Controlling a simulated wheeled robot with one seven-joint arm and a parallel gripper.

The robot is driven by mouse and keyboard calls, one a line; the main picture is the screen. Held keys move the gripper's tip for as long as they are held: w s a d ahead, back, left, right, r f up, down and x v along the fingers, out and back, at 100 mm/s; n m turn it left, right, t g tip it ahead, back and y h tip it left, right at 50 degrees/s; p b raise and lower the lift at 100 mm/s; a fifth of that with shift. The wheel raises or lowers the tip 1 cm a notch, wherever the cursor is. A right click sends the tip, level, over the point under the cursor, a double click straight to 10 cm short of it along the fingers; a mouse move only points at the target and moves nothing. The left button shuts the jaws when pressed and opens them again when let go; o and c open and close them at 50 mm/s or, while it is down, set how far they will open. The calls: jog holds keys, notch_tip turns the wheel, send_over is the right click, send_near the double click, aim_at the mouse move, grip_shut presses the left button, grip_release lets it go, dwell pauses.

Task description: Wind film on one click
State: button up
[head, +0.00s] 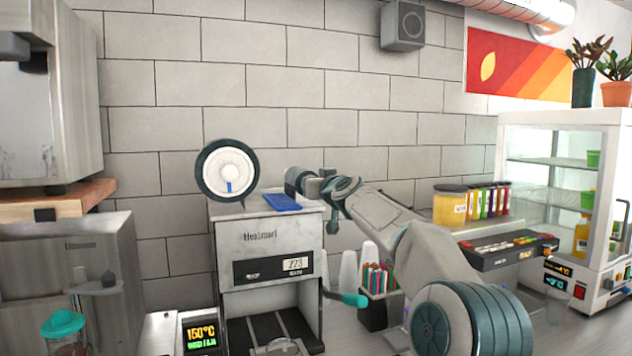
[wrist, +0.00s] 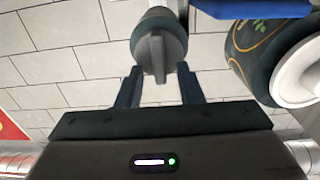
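The cup sealer (head: 270,240) is a light grey machine with a dark display panel. On its top stands a film roll (head: 227,170), with a dark rim, white hub and blue mark; it also shows at the right of the wrist view (wrist: 300,75). A dark round knob (head: 293,180) with a raised grey grip is beside the roll's right; in the wrist view the knob (wrist: 158,45) is straight ahead. My gripper (wrist: 160,75) is open, its two fingers apart on either side of the knob's grip. I cannot tell whether they touch it.
A blue flat piece (head: 282,201) lies on the sealer's top, below the knob. A teal-tipped lever (head: 352,299) sticks out at the sealer's right. A holder of straws (head: 378,300) stands close to my arm. A brick wall (head: 300,80) is behind.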

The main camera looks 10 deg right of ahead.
grip_shut()
jog(key=shift+m, duration=0.4)
jog(key=m, duration=0.7)
jog(key=f+m+b, duration=0.1)
jog(key=m, duration=0.7)
jog(key=d+f+m, duration=0.1)
jog(key=m, duration=0.6)
jog(key=shift+w+d+f+m, duration=0.1)
jog(key=shift+m, duration=0.3)
grip_release()
